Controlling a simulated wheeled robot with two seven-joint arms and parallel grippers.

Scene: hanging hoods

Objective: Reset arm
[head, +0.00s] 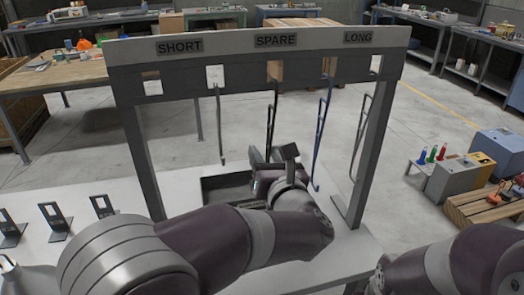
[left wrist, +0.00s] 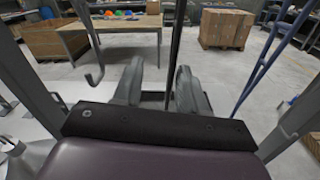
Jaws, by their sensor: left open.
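My left arm crosses the lower part of the head view, and its gripper (head: 274,160) is low in front of the hanging frame (head: 130,90). The left wrist view shows its two fingers (left wrist: 160,88) spread apart, with nothing held between them. A dark hanging rod (left wrist: 176,45) runs down in line with the gap; whether it touches a finger I cannot tell. In the head view this dark hanger (head: 271,115) hangs under the SPARE label (head: 276,40). My right forearm shows at the lower right; its gripper is out of view.
A grey hook (head: 220,125) hangs under SHORT, a blue hanger (head: 322,130) right of SPARE, and another dark hanger (head: 362,125) under LONG. A dark tray (head: 222,188) lies below. Black stands (head: 56,222) are at the left. Grey boxes (head: 452,178) are at the right.

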